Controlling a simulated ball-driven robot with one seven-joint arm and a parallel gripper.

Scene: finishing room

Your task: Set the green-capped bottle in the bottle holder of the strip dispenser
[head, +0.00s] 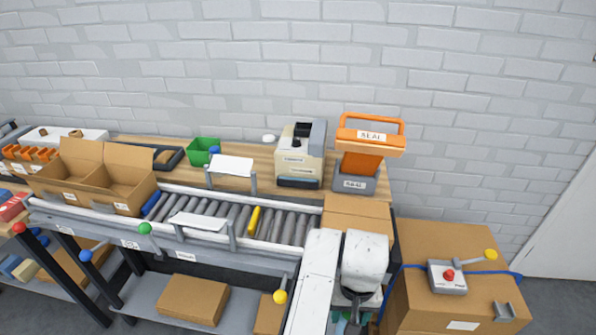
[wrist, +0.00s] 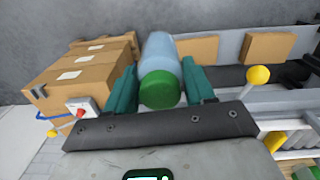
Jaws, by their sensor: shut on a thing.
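The green-capped bottle (wrist: 160,55) has a pale blue body and a round green cap facing the wrist camera. My gripper (wrist: 159,72) is shut on it, with one teal finger on each side of the bottle. In the head view my gripper (head: 354,316) is low in front of the bench's right end, partly hidden by my white arm, and the bottle is mostly hidden there. A beige machine with a dark top (head: 301,155), which looks like the strip dispenser, stands on the wooden bench by the wall. I cannot make out its bottle holder.
An orange and grey sealer (head: 368,150) stands right of the beige machine. A roller conveyor (head: 205,213) runs along the bench front, with an open carton (head: 95,180) at left. Large cartons (head: 445,255) carry a red-button box (head: 447,277) at right. A yellow-knobbed lever (wrist: 258,75) is near my gripper.

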